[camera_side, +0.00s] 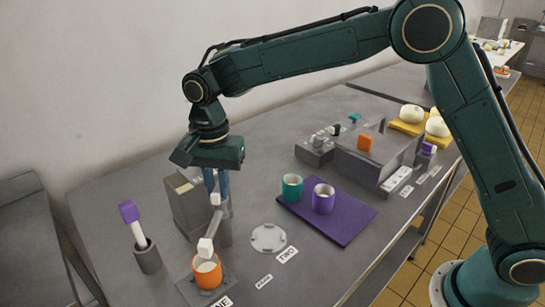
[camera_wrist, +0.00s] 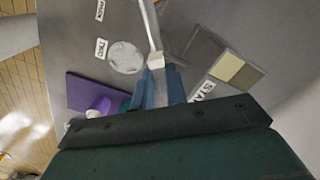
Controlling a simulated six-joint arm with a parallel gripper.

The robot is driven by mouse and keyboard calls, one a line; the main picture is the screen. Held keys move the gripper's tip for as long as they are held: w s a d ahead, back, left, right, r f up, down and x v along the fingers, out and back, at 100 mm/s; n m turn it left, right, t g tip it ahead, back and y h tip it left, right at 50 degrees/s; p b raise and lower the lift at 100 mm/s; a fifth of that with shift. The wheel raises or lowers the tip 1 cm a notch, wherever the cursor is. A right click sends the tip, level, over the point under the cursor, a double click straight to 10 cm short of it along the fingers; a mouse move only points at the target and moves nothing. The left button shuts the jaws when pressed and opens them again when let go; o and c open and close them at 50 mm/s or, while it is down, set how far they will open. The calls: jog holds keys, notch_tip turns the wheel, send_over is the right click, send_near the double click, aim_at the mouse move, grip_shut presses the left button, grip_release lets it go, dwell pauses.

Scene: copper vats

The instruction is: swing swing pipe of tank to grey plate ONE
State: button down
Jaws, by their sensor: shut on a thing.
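The tank (camera_side: 185,208) is a grey box with a pale panel on top, also in the wrist view (camera_wrist: 238,68). Its grey swing pipe (camera_side: 221,222) has a white knob (camera_wrist: 155,60) and a white end block (camera_side: 205,247). My gripper (camera_side: 215,184) points down with blue fingers shut on the swing pipe's knob; the fingers also show in the wrist view (camera_wrist: 160,80). In the side view the end block appears over an orange cup (camera_side: 207,277). The cup stands on grey plate ONE (camera_side: 188,291), whose label is partly cut off.
A round grey plate (camera_side: 268,238) labelled TWO lies right of the pipe. A purple mat (camera_side: 345,222) holds a teal cup (camera_side: 292,187) and a purple cup (camera_side: 323,198). A purple-headed brush (camera_side: 129,212) stands in a grey holder (camera_side: 147,257) at left.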

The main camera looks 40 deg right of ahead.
jog(key=shift+r+m, duration=0.1)
jog(key=shift+m, duration=0.4)
jog(key=c, duration=1.4)
grip_release()
notch_tip(320, 180, up, 14)
